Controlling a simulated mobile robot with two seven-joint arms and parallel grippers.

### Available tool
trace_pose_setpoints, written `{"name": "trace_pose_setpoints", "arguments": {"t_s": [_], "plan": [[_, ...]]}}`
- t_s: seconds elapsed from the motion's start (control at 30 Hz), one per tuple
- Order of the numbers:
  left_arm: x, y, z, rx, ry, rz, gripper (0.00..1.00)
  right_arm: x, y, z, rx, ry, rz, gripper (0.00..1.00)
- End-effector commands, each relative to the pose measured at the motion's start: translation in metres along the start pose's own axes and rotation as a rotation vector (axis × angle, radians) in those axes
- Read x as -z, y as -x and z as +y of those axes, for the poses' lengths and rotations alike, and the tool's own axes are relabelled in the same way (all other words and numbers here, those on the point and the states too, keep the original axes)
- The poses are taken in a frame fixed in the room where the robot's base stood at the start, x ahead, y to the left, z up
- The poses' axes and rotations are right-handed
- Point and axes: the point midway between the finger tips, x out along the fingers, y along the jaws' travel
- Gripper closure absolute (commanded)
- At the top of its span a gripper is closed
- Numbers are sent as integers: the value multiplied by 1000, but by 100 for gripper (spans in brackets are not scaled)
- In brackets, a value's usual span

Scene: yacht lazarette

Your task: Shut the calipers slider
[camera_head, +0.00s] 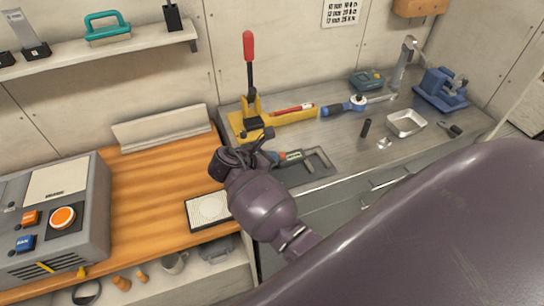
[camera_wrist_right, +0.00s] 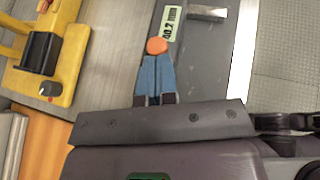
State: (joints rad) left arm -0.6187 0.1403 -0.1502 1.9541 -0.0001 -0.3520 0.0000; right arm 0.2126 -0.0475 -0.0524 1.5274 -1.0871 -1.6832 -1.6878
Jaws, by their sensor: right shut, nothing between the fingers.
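The dark grey calipers (camera_head: 320,163) lie flat near the front of the grey bench, partly hidden behind my right arm. In the right wrist view the display (camera_wrist_right: 172,22) reads 40.2 mm beside an orange knob (camera_wrist_right: 157,46). My right gripper (camera_head: 277,156) is over the left end of the calipers. Its blue fingers (camera_wrist_right: 155,75) are together and empty, with their tips right at the orange knob. I cannot tell whether they touch it. The gap of the calipers' jaws is hard to make out. My left gripper is not in view.
A yellow lever press with a red handle (camera_head: 248,48) stands just behind. A blue-handled tool (camera_head: 340,108), a metal tray (camera_head: 405,123) and a blue vise (camera_head: 440,90) are further right. A grey machine (camera_head: 60,215) is on the wooden top at left.

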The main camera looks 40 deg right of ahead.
Motion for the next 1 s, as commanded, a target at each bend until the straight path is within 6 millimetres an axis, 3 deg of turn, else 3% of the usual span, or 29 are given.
{"name": "trace_pose_setpoints", "arguments": {"t_s": [0.53, 0.8, 1.0], "plan": [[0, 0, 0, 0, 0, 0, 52, -1, -1, -2, 1, 0, -1, 100], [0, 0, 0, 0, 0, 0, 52, -20, -35, -14, 3, -1, -3, 100], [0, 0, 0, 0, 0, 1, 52, -24, -40, -16, 3, -1, -2, 100]]}}
